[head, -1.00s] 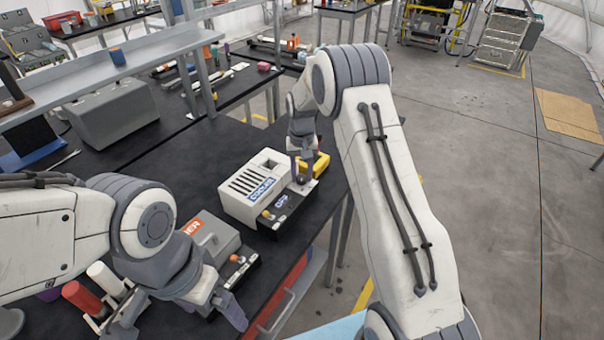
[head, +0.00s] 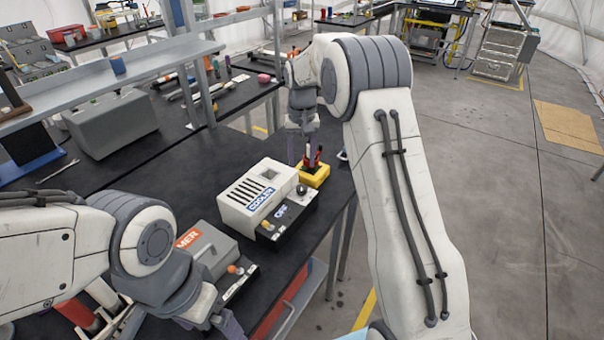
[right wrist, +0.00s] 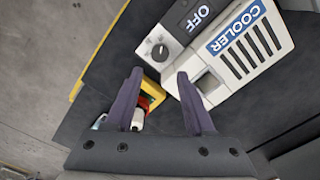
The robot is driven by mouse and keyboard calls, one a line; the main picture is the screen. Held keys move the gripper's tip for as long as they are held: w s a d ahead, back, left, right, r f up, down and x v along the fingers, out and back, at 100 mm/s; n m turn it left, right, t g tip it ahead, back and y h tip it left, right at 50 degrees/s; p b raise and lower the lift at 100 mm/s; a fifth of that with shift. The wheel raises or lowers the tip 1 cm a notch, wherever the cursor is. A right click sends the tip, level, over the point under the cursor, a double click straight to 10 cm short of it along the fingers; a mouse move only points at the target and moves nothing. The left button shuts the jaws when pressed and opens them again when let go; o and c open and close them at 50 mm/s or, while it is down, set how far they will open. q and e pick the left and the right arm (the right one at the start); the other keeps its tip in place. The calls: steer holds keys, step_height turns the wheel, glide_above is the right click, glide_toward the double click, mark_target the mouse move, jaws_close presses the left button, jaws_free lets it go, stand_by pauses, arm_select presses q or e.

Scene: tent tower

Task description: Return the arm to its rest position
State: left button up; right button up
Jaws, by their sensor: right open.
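My right gripper (head: 303,148) hangs over the far side of the dark bench, just behind the cooler. In the right wrist view its two dark fingers (right wrist: 160,85) are spread, with nothing clasped between them. Beyond them is a yellow block (right wrist: 152,88) with a red and white piece at it. In the head view this yellow block (head: 316,178) sits beside the cooler with red and dark parts on top. My left gripper (head: 185,315) is low at the left front, near the heater box; its fingers are partly cut off by the frame.
The white cooler box (head: 255,190) with an OFF panel stands on the bench (head: 160,180). The grey heater box (head: 210,246) with an orange label is nearer. A grey case (head: 112,125) and a raised shelf (head: 110,72) are at left. Open floor (head: 480,190) lies right.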

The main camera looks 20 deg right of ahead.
steer(key=shift+r, duration=0.75)
steer(key=s+a+r+n, duration=0.2)
steer(key=s+a+n, duration=0.1)
steer(key=s+a, duration=0.55)
steer(key=s+a+r+n, duration=0.3)
steer(key=s+a, duration=0.5)
steer(key=s, duration=0.2)
steer(key=s+f+n+y, duration=0.1)
steer(key=s+f+n, duration=0.2)
steer(key=s, duration=1.6)
steer(key=shift+a+f+n, duration=0.2)
steer(key=shift+a+n, duration=0.1)
steer(key=shift+n, duration=0.4)
